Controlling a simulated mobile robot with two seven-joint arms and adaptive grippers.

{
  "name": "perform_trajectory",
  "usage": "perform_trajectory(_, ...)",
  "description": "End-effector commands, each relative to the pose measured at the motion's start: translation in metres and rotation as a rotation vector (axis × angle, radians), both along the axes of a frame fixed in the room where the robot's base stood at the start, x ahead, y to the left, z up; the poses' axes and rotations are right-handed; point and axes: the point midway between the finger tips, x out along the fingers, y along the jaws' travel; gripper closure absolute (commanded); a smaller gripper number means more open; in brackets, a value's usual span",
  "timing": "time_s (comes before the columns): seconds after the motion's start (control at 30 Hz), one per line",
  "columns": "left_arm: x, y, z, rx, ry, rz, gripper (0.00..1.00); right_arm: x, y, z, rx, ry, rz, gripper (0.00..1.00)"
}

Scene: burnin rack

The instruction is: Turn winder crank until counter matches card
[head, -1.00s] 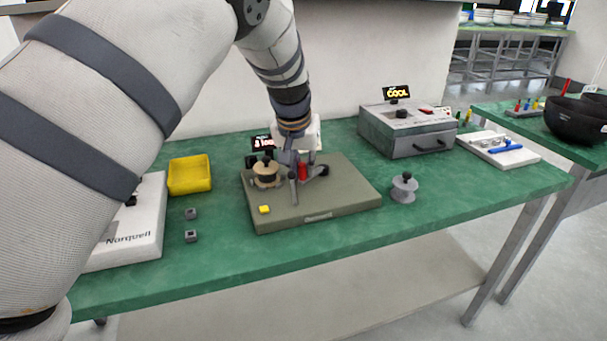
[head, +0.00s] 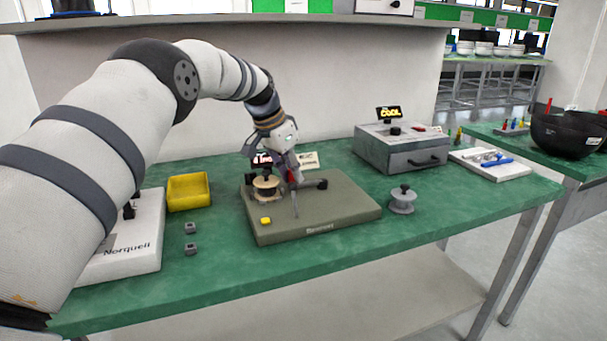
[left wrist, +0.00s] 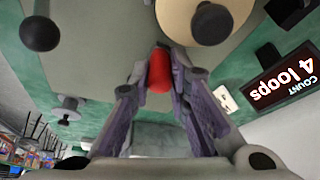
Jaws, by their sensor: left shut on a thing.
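The winder is an olive base (head: 345,213) on the green table, with a wooden-flanged spool (head: 265,189) at its left. My left gripper (head: 292,180) is over the base, right of the spool. In the left wrist view its fingers are shut on the red crank handle (left wrist: 159,70). The counter (left wrist: 285,77) reads "COUNT 4 loops" there; in the head view the counter (head: 262,158) is partly hidden by the gripper. My right gripper is out of view.
A yellow bin (head: 188,192) and a white Norquell block (head: 125,245) are at the left. A grey box (head: 402,147) and white tray (head: 490,164) are farther right.

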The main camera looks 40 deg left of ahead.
Motion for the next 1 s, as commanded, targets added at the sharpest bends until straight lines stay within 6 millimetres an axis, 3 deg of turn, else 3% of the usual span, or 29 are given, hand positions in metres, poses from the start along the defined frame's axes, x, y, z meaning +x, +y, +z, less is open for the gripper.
perform_trajectory(0.2, -0.0056, 0.0123, -0.0001, 0.001, 0.000, -0.024, 1.00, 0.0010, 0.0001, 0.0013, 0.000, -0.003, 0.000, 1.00)
perform_trajectory(0.67, -0.0066, 0.0138, -0.0008, 0.000, 0.000, -0.030, 1.00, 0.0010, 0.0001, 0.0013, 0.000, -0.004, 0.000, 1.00)
perform_trajectory(0.7, -0.0066, 0.0138, -0.0008, 0.000, 0.000, -0.030, 0.74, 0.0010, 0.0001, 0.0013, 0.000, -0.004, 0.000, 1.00)
perform_trajectory(0.77, -0.0065, 0.0137, -0.0007, 0.000, 0.000, -0.030, 0.63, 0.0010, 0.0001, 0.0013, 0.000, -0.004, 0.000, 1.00)
perform_trajectory(1.0, -0.0064, 0.0133, -0.0003, 0.001, 0.000, -0.031, 0.63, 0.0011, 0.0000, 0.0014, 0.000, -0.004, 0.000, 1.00)
